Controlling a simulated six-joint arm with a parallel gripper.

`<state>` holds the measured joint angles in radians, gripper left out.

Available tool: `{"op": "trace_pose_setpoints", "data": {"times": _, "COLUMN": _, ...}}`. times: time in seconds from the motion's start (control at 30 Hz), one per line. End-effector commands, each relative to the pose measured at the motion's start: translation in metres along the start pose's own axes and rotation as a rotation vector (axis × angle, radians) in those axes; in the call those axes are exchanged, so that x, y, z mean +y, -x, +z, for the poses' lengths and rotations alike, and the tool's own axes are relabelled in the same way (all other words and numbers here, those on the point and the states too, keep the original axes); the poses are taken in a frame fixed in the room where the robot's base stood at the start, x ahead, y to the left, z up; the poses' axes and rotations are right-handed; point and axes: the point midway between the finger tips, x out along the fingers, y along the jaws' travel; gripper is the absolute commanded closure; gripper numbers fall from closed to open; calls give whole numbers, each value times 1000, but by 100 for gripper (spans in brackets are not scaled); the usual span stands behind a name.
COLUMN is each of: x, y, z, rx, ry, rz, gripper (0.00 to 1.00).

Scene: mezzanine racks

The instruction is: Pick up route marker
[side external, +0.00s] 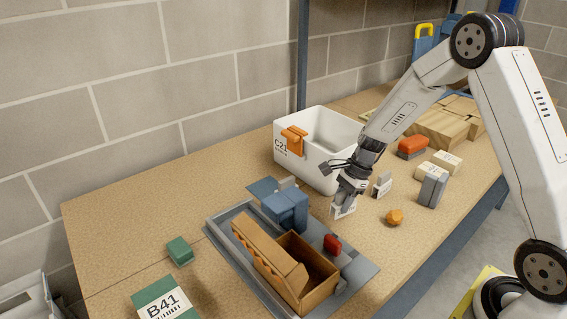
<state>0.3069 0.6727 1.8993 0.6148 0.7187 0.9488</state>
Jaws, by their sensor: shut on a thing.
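My gripper (346,201) is pointed down over the wooden worktop, to the right of the grey tray and in front of the white bin. It is shut on a small white piece with dark marks (342,212), which I take to be the route marker. The fingers hide part of it. It is at or just above the worktop; I cannot tell whether it touches. A similar small grey-white piece (382,185) stands just to the right, apart from my gripper.
A white bin (340,135) marked C21 with an orange clip stands behind my gripper. A grey tray (218,240) holds an open cardboard box (262,262) and a blue block (286,209). An orange lump (394,217) and a grey block (430,190) lie right.

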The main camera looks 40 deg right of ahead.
Motion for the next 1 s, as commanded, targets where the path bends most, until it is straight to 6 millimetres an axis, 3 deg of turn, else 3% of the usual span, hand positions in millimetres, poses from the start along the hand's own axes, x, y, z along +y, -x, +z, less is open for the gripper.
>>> {"op": "trace_pose_setpoints", "data": {"times": 0.57, "x": 52, "y": 62, "z": 22, "rx": 1, "ry": 1, "rz": -3, "gripper": 100}}
{"op": "trace_pose_setpoints", "data": {"times": 1.0, "x": 113, "y": 87, "z": 28, "rx": 0, "ry": 0, "rz": -2, "gripper": 100}}
